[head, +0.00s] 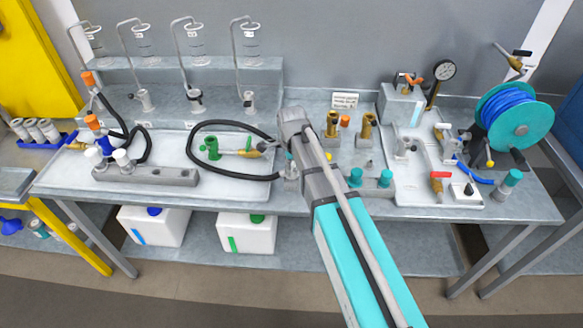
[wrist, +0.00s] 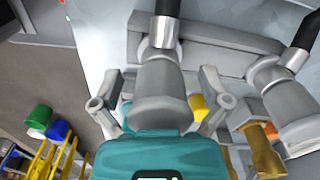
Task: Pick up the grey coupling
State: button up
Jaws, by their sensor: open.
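A grey coupling (wrist: 160,82) is large in the middle of the wrist view, with a wide rounded body and a narrower, dark-ended stem towards the top. My gripper (wrist: 161,98) is open, with one grey finger on each side of the coupling. Gaps show on both sides, so I see no grip on it. My teal gripper body hides its lower end. A second, similar grey fitting (wrist: 287,98) is at the right. In the head view, my arm covers most of the area around the gripper, and I cannot clearly pick out the coupling there.
A brass fitting (wrist: 263,152) and a yellow piece (wrist: 198,106) are close to my right finger. In the head view, brass fittings (head: 367,126) stand behind a holder with teal caps (head: 355,177). A black hose (head: 232,124) loops at left; a hose reel (head: 514,115) stands at right.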

jog(key=c, duration=1.2)
jog(key=shift+r, duration=0.2)
notch_tip(320, 180, up, 3)
jog(key=p, duration=0.3)
jog(key=shift+f, duration=0.1)
jog(key=s+d+r+p, duration=0.1)
jog(key=s+r+p, duration=0.2)
jog(key=s, duration=0.1)
jog(key=s+d+r+p, duration=0.2)
jog(key=s+r+p, duration=0.1)
jog(key=s, duration=0.1)
jog(key=s+d+r+p, duration=0.2)
jog(key=s+r+p, duration=0.2)
jog(key=s, duration=0.1)
jog(key=shift+f, duration=0.1)
